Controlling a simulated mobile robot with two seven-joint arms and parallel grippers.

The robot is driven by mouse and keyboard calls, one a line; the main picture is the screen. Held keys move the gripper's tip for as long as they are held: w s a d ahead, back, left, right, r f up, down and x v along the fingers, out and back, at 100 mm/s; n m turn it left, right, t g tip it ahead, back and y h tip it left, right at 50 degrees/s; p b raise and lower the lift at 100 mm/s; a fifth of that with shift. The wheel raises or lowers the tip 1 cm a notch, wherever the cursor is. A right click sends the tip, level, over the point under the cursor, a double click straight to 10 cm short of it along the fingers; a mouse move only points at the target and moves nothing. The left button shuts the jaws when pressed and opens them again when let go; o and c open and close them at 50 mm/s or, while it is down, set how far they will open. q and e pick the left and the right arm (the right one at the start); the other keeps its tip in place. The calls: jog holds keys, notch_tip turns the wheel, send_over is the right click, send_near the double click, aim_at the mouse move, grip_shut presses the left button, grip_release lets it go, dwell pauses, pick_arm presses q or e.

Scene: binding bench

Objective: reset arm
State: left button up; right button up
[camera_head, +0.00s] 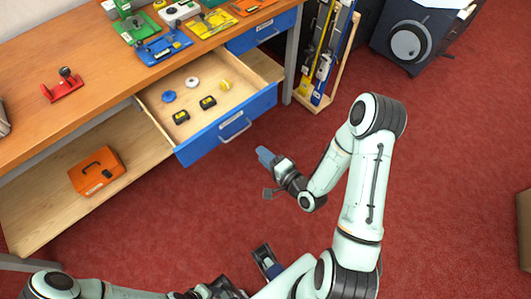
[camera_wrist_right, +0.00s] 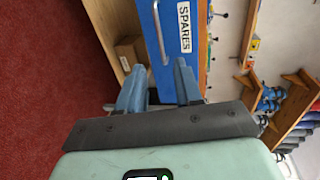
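My right gripper (camera_head: 264,177) is in front of the open blue drawer (camera_head: 231,135), apart from its handle, above the red floor. In the right wrist view my right gripper (camera_wrist_right: 159,75) shows two blue fingers spread apart with nothing between them. The drawer front (camera_wrist_right: 176,45) with its "SPARES" label is beyond the fingers. My left arm comes in along the bottom edge of the head view. A dark and blue part there seems to be my left gripper (camera_head: 268,262); it is partly cut off, and its opening is unclear.
The drawer holds a blue disc (camera_head: 169,96), a white disc (camera_head: 192,82), a yellow round piece (camera_head: 225,84) and two black-and-yellow items (camera_head: 181,117). An orange case (camera_head: 97,171) lies on the lower shelf. A rack of levels (camera_head: 324,60) stands right of the bench.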

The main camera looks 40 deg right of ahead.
dwell(0.6)
jog(key=s+a+f+n+g+y+p, duration=0.1)
jog(key=s+a+f+n+g+p, duration=0.15)
jog(key=a+f+n+g, duration=0.35)
pick_arm(q)
notch_tip(320, 180, up, 7)
jog(key=w+p, duration=0.2)
jog(key=p, duration=0.1)
jog(key=shift+w+f+p, duration=0.15)
jog(key=shift+w+p, duration=0.15)
pick_arm(e)
jog(key=s+a+f+n+g, duration=0.3)
jog(key=s+a+f+g, duration=0.1)
jog(key=s, duration=0.4)
jog(key=s+a+f+n+g+y, duration=0.1)
jog(key=s+a+f+n+g, duration=0.3)
jog(key=s, duration=0.5)
jog(key=f+g, duration=0.1)
jog(key=g, duration=0.1)
jog(key=shift+s+g+y, duration=0.25)
jog(key=shift+g+y, duration=0.05)
